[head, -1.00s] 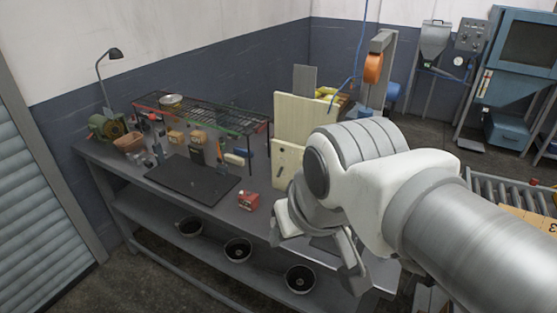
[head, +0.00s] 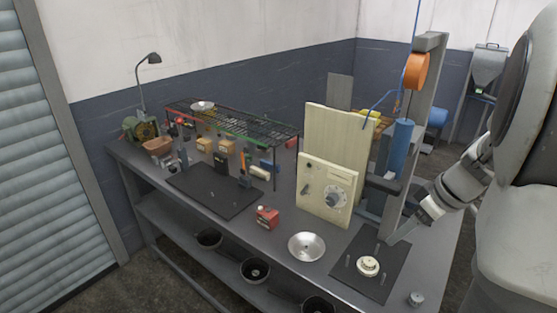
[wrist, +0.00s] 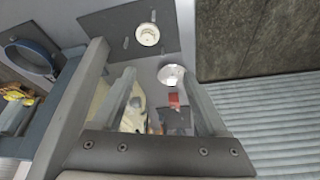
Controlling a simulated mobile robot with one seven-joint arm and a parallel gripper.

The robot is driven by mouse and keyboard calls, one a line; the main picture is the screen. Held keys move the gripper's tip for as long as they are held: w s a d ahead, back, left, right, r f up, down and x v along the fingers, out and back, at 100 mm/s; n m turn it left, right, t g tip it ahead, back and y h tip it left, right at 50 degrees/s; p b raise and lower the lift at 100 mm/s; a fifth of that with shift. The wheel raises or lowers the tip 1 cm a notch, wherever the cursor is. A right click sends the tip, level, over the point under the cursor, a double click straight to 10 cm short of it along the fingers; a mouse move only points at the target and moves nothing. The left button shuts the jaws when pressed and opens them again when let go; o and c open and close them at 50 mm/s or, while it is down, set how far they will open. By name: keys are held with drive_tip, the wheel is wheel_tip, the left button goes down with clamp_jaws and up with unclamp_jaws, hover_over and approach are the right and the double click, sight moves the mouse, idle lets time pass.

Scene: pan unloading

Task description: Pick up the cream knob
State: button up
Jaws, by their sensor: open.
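The cream knob (head: 368,266) is a small round cream piece lying on a dark mat (head: 345,262) at the front right of the bench. In the wrist view the cream knob (wrist: 148,35) shows at the top, beyond my fingertips. My gripper (head: 405,228) is at the right of the head view, above and to the right of the mat, apart from the knob. In the wrist view my gripper (wrist: 160,73) has its two fingers spread with nothing held between them.
Thin pegs stand on the mat around the knob. A metal bowl (head: 307,247) lies left of it. A cream panel with a dial (head: 327,192) and a grey post (head: 408,150) rise behind. A small grey piece (head: 415,299) sits at the front right edge.

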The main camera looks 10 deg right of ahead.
drive_tip(key=w+d+f, duration=0.1)
drive_tip(key=d+f, duration=0.2)
approach(370, 262)
drive_tip(key=f, duration=0.2)
drive_tip(key=shift+w+f+n, duration=0.3)
drive_tip(key=shift+w+x, duration=0.1)
drive_tip(key=shift+x, duration=1.4)
drive_tip(key=shift+w+x, duration=0.15)
drive_tip(key=shift+x, duration=1.3)
drive_tip(key=shift+a+r, duration=0.1)
drive_tip(key=shift+a, duration=0.1)
clamp_jaws()
